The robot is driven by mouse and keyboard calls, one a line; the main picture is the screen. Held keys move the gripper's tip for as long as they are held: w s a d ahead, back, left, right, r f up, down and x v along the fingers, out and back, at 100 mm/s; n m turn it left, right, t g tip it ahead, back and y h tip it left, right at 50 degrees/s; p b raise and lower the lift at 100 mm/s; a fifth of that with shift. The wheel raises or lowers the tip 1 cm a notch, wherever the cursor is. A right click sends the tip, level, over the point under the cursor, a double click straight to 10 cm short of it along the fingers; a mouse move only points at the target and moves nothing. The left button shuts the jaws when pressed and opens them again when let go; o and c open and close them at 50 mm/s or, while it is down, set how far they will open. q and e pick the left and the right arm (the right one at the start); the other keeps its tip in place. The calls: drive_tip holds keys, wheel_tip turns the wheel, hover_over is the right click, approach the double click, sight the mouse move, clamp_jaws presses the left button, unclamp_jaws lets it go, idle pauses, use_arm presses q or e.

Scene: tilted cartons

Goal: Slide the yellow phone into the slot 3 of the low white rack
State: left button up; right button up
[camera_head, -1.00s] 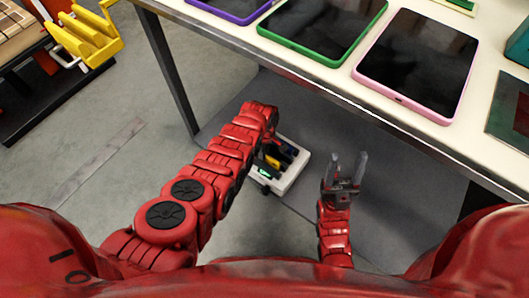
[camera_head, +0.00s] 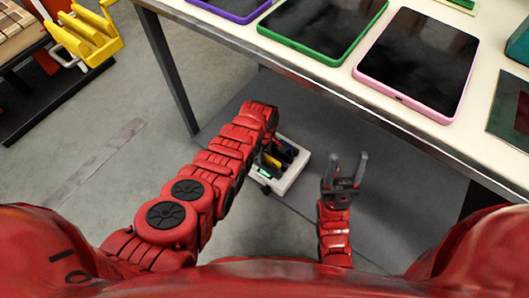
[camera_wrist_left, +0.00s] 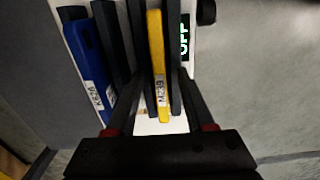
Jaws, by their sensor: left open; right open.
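The low white rack (camera_head: 291,178) stands on the grey lower surface under the table. It also fills the top of the left wrist view (camera_wrist_left: 75,38), with dark upright dividers. The yellow phone (camera_wrist_left: 157,62), with a white label, stands on edge between two dark dividers, near the lit green display. A blue phone (camera_wrist_left: 88,65) stands leaning at the rack's left. My left gripper (camera_wrist_left: 155,105) is open, its fingers on either side of the yellow phone's near end; contact cannot be told. My right gripper (camera_head: 344,168) is open and empty, right of the rack. Slot numbers are not readable.
The table (camera_head: 400,118) above the rack carries a purple-edged, a green-edged (camera_head: 325,25) and a pink-edged tablet (camera_head: 420,60); its front edge overhangs. A yellow rack (camera_head: 90,35) stands at the far left.

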use_arm(q)
drive_tip(key=shift+r+p, duration=0.35)
wheel_tip(320, 180, up, 5)
drive_tip(key=p, duration=0.3)
drive_tip(key=shift+r+p, duration=0.2)
drive_tip(key=shift+p, duration=0.1)
wheel_tip(320, 180, up, 11)
drive_tip(key=p, duration=0.3)
drive_tip(key=shift+r, duration=0.15)
